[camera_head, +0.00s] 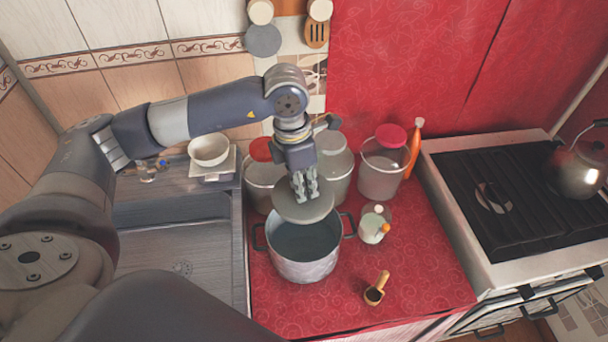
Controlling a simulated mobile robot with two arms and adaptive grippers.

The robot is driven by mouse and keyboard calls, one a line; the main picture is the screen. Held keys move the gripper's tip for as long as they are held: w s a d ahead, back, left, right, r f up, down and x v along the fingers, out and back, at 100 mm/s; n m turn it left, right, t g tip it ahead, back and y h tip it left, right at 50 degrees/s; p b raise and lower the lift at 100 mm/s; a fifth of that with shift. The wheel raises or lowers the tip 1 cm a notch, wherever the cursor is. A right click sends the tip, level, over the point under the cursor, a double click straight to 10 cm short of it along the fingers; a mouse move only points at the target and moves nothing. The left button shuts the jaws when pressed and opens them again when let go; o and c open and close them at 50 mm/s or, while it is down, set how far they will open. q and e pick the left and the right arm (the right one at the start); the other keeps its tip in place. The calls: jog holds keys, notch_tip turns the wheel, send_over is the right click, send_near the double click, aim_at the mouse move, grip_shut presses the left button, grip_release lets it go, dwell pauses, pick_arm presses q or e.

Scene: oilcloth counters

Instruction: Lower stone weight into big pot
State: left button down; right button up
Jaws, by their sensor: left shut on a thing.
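My left gripper (304,188) points down and is shut on the round grey stone weight (303,208). The weight is a flat disc and hangs above the back part of the big pot (303,269). The pot is a metal one with two dark side handles and stands on the red counter. Its opening shows a dark inside in front of the weight. The weight hides the pot's back rim, so I cannot tell the exact gap between them. My right gripper is not in view.
Several lidded buckets (380,175) stand behind the pot. A small jar (372,225) is close on its right, and a wooden scoop (376,289) lies in front. A stove (500,190) with a kettle (576,170) is at right, a sink (180,262) at left.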

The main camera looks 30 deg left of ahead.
pick_arm(q)
notch_tip(320, 180, down, 8)
jog(key=b, duration=0.3)
jog(key=shift+r, duration=0.2)
jog(key=shift+w, duration=0.1)
dwell(0.4)
notch_tip(320, 180, down, 13)
jog(key=b, duration=1.3)
dwell(1.3)
jog(key=shift+f+b, duration=1.05)
jog(key=shift+f, duration=0.2)
dwell(0.8)
